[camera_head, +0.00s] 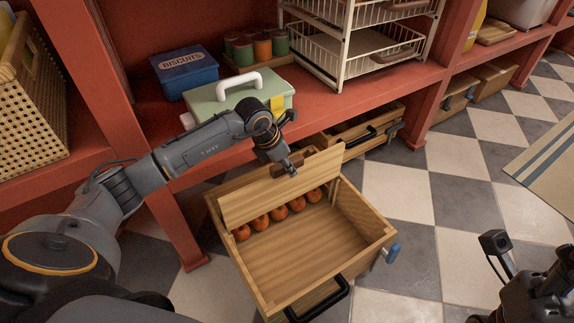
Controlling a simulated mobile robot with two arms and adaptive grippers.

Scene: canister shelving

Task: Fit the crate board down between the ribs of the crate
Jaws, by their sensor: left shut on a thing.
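The crate board (270,194) is a pale wooden plank with a brown grip on its upper edge. My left gripper (290,168) is shut on this grip and holds the board upright, slightly slanted in the picture. The open wooden crate (290,252) stands on the floor below it. The board is at the crate's far part, and its lower edge is above a row of orange fruits (278,213). The ribs are hard to make out, and I cannot tell whether the board touches them. My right gripper (510,262) is partly in view at lower right, away from the crate.
Behind the crate is a red shelf (360,92) with a blue biscuit tin (184,72), a pale green box (238,98), cans and a wire rack (350,50). Another wooden crate (360,135) sits under the shelf.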

